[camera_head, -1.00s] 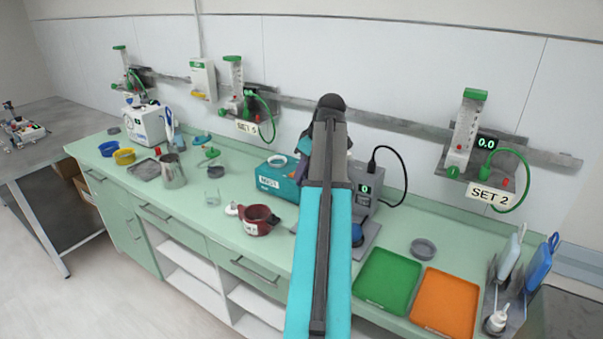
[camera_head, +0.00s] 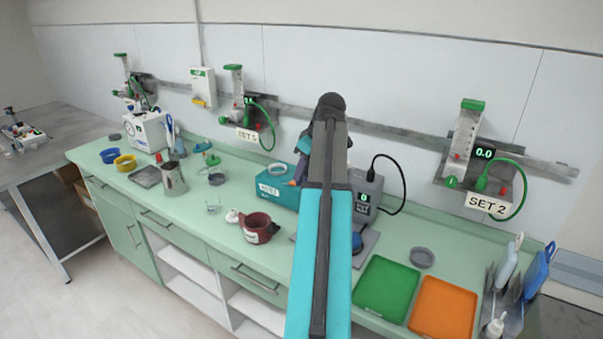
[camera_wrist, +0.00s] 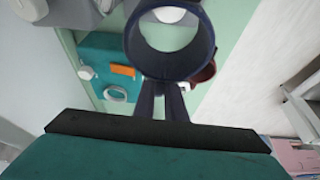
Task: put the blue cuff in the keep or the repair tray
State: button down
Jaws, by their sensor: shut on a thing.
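In the wrist view, my gripper (camera_wrist: 162,90) is shut on the dark blue cuff (camera_wrist: 133,50), a round ring whose opening faces the camera. The cuff is held above the counter, by the edge nearest my fingers. In the head view my arm hides most of my gripper and the cuff; a small dark bluish part shows left of the arm. A green tray (camera_head: 388,287) and an orange tray (camera_head: 443,308) lie side by side on the counter, right of my arm. Both look empty. I cannot read which is keep or repair.
A teal box (camera_head: 275,192), a maroon cup (camera_head: 258,230) and a grey box with a display (camera_head: 367,190) stand near my arm. A grey ring (camera_head: 422,257) lies behind the trays. Blue (camera_head: 110,156) and yellow (camera_head: 125,162) rings lie far left. A rack (camera_head: 508,290) stands at right.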

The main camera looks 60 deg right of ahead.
jog(key=shift+r+p, duration=0.65)
jog(key=shift+r, duration=0.45)
jog(key=w+a+f, duration=0.2)
jog(key=w+a, duration=0.9)
jog(key=a, duration=0.2)
jog(key=w+a+f, duration=0.2)
jog(key=w+a, duration=0.8)
jog(key=a, duration=0.2)
jog(key=w+a+f, duration=0.1)
jog(key=w+a, duration=0.2)
jog(key=a, duration=1.3)
jog(key=w+a+f+b, duration=0.1)
jog(key=w+a, duration=0.3)
jog(key=a, duration=1.3)
jog(key=shift+a+b, duration=0.3)
